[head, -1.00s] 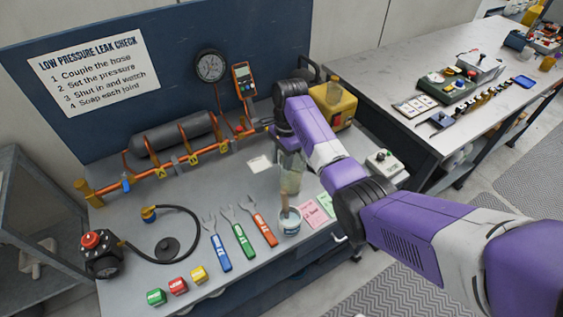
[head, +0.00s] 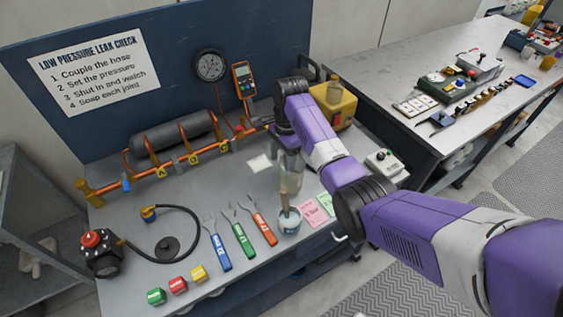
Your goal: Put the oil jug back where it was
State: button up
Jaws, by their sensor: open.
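A clear jug-like container (head: 291,180) with pale yellowish contents stands on the grey bench, right of the middle; I take it for the oil jug, though no label is readable. My gripper (head: 289,144) is at the end of my purple arm, just above and around the container's top. It is open, but its fingertips are small and partly hidden by my arm, so I cannot tell whether they touch the container. A small amber bottle (head: 334,88) shows by the yellow box (head: 342,108) behind my arm.
Orange pipework (head: 195,154) runs behind.

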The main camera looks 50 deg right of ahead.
notch_tip(320, 180, up, 12)
jog(key=d+p, duration=0.1)
jog(key=p, duration=0.2)
jog(key=shift+d+f, duration=0.15)
jog(key=shift+f, duration=0.1)
dwell(0.3)
